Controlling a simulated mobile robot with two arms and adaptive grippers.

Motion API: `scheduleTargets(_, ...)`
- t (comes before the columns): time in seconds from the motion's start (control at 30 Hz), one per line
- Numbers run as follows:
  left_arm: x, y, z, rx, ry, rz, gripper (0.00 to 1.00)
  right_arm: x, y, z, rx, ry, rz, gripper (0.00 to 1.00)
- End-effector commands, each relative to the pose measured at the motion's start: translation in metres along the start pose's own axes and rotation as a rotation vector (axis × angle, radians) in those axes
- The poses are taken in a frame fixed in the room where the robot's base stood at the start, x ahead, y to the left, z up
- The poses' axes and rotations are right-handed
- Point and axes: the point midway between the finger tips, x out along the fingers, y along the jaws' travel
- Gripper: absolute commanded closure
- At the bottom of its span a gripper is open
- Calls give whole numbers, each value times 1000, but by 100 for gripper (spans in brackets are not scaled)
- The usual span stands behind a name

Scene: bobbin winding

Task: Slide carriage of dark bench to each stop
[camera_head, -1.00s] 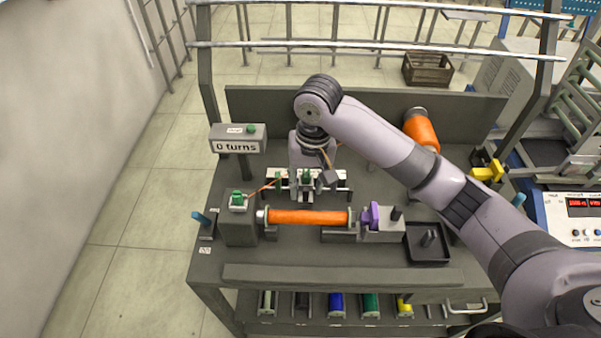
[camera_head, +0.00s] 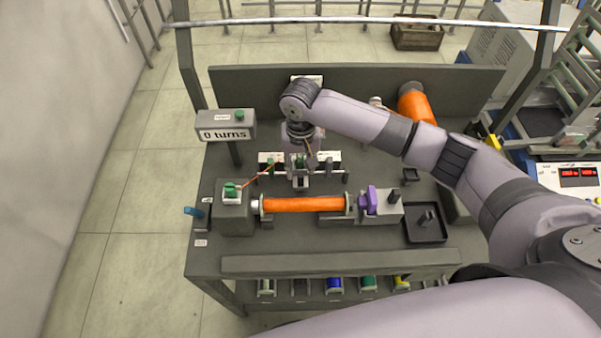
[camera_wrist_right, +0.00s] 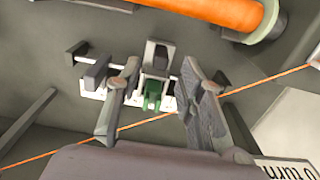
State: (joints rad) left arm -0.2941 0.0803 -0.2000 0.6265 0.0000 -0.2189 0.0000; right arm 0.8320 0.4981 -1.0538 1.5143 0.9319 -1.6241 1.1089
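The dark bench (camera_head: 215,256) carries a carriage with a green part (camera_head: 300,161) on a short rail behind the orange bobbin (camera_head: 300,205). Pale and dark blocks, the left stop (camera_head: 268,165) and the right stop (camera_head: 333,163), flank it with gaps. My right gripper (camera_head: 301,180) is down at the carriage. In the right wrist view, its fingers (camera_wrist_right: 157,90) stand apart, one on each side of the carriage's green part (camera_wrist_right: 152,94). Contact is not clear. My left gripper is not in view.
An orange wire (camera_head: 258,178) runs from the green-topped box at left to the carriage. A purple part (camera_head: 369,199) and a dark tray (camera_head: 426,225) are at right. The counter (camera_head: 225,134) reads "0 turns". A large orange spool (camera_head: 415,104) stands behind.

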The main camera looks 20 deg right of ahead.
Motion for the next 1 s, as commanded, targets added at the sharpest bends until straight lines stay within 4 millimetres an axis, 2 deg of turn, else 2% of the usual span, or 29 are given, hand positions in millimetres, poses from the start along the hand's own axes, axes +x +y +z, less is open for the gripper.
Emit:
scheduleTargets(0.03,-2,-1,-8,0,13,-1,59,9,0,1,0,-3,2,65)
scheduleTargets(0.1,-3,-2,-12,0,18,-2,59,20,0,1,-1,-1,2,65)
scheduleTargets(0.3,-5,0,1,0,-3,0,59,42,0,0,0,0,1,65)
scheduleTargets(0.47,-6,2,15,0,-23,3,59,47,0,0,-1,1,-1,65)
scheduleTargets(0.67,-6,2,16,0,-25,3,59,47,0,0,-2,1,-1,65)
scheduleTargets(1.0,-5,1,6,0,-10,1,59,47,0,0,-1,1,-1,88)
